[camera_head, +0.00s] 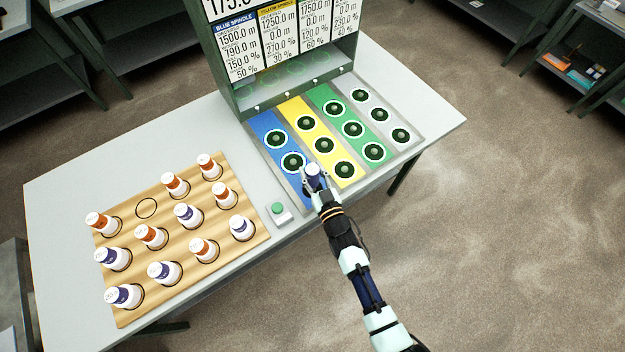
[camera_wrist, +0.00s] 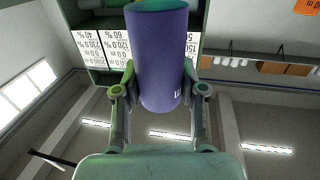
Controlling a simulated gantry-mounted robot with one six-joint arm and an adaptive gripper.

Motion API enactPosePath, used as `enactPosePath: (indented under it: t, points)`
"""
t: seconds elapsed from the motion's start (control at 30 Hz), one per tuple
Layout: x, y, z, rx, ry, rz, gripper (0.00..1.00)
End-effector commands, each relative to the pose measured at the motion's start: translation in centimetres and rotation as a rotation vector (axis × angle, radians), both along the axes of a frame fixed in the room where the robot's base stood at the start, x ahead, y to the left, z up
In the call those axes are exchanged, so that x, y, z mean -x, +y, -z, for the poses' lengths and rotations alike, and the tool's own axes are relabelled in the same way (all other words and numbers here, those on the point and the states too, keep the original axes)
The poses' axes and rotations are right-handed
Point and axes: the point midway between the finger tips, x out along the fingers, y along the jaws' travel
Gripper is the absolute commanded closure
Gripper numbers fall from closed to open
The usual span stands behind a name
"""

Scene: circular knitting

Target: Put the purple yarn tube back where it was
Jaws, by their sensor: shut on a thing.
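The purple yarn tube (camera_head: 313,171) is at the near end of the blue strip (camera_head: 262,122). My gripper (camera_head: 318,184) is shut on it. In the wrist view the purple tube (camera_wrist: 162,55) is upright between the two fingers (camera_wrist: 160,98). The gripper hides the tube's lower part in the head view, so I cannot tell whether it sits on a spindle. The wooden board (camera_head: 165,235) on the left of the table holds several white tubes with orange or purple ends. One marked ring (camera_head: 146,208) in its far-left part is empty.
Blue, yellow, green and grey strips carry dark round spindles (camera_head: 293,161) in white rings. A green button (camera_head: 278,208) stands between board and strips. A green cabinet with spindle readouts (camera_head: 270,45) rises behind. Bare table lies behind the board.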

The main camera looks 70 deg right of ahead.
Motion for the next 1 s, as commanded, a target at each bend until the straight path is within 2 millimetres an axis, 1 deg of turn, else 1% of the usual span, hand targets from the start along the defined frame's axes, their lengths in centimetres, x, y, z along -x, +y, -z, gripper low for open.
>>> enactPosePath:
  t: [0.2,0.23,0.47,0.63,0.67,0.7,0.77,0.8,1.0]
  points:
    - [0.0,0.0,3.5,-0.003,0.001,0.000,1.00]
    - [0.0,0.0,3.8,-0.003,0.000,0.001,1.00]
    - [0.0,0.0,3.7,0.000,0.000,0.001,1.00]
    - [0.0,0.0,4.4,-0.001,0.001,0.001,1.00]
    - [0.0,0.0,4.2,-0.001,0.001,0.001,0.54]
    - [0.0,0.0,4.2,-0.001,0.001,0.001,0.47]
    - [0.0,0.0,4.2,-0.001,0.001,0.001,0.38]
    - [0.0,0.0,4.2,-0.001,0.000,0.001,0.34]
    - [0.0,0.0,4.2,-0.001,0.000,0.001,0.34]
